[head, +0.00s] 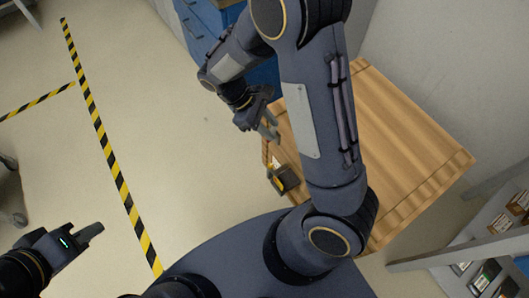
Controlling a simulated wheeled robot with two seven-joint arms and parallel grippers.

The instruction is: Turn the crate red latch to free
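A light wooden crate (385,130) stands on the right, partly hidden behind my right arm. A small dark fitting (288,179) with a pale, orange-edged piece sits at its near left edge. I cannot clearly make out a red latch or its position. My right gripper (270,128) points down beside the crate's left edge, a little beyond the fitting and apart from it. Its fingers look parted, with nothing visible between them. My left gripper (92,233) is over the floor at lower left, far from the crate. Its fingers overlap in this view, and it holds nothing visible.
Blue drawers or cabinets (198,25) stand at the top, behind my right arm. A grey shelf rack (455,258) with small boxes is at lower right. A wall is at upper right. The floor on the left, with yellow-black tape (104,142), is mostly clear.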

